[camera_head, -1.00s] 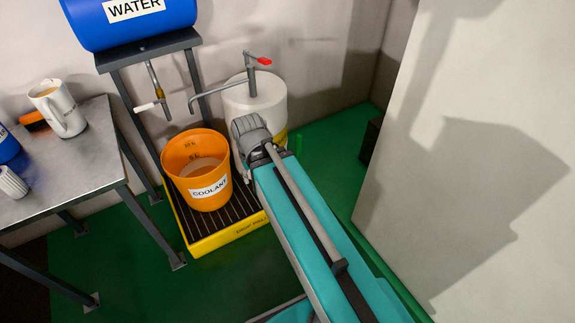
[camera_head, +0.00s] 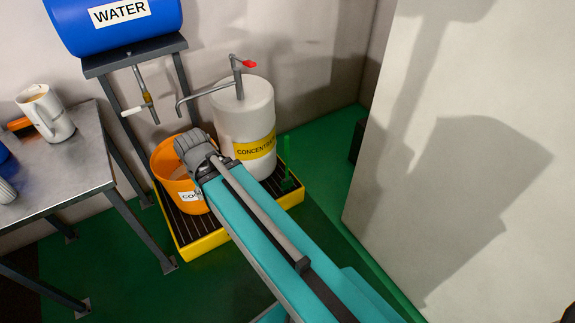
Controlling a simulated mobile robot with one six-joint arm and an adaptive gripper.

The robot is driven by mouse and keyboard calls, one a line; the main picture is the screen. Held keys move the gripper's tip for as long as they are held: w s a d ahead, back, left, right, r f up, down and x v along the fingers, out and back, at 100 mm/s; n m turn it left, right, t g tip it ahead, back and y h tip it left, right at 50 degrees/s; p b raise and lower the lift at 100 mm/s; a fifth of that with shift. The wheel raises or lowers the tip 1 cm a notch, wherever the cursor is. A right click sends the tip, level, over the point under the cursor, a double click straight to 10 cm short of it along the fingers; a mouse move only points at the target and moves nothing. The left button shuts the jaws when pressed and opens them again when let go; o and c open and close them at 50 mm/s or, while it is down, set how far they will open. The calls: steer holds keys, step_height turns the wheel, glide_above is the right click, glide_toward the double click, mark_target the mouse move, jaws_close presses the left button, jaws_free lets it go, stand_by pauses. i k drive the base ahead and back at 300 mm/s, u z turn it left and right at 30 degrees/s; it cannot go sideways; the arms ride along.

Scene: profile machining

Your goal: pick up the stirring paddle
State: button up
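A thin green upright piece (camera_head: 287,163) stands at the right end of the yellow spill tray, beside the white concentrate drum. It may be the stirring paddle, but I cannot tell for sure. My teal arm reaches in from the bottom right, and its grey end joint is in front of the orange coolant bucket (camera_head: 167,158). The joint hides much of the bucket's right side and its label. My gripper's fingers do not show, so I cannot see whether they are open or hold anything.
The yellow spill tray (camera_head: 205,244) carries the bucket and the white concentrate drum (camera_head: 243,112), which has a pump spout. A blue water barrel (camera_head: 75,30) sits on a stand behind. A metal table (camera_head: 65,175) with a mug (camera_head: 46,115) is left. A pale wall (camera_head: 455,150) bounds the right.

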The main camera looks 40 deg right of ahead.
mark_target(286, 138)
steer(key=z, duration=0.05)
steer(key=k, duration=0.95)
steer(key=z, duration=0.8)
steer(key=i, duration=1)
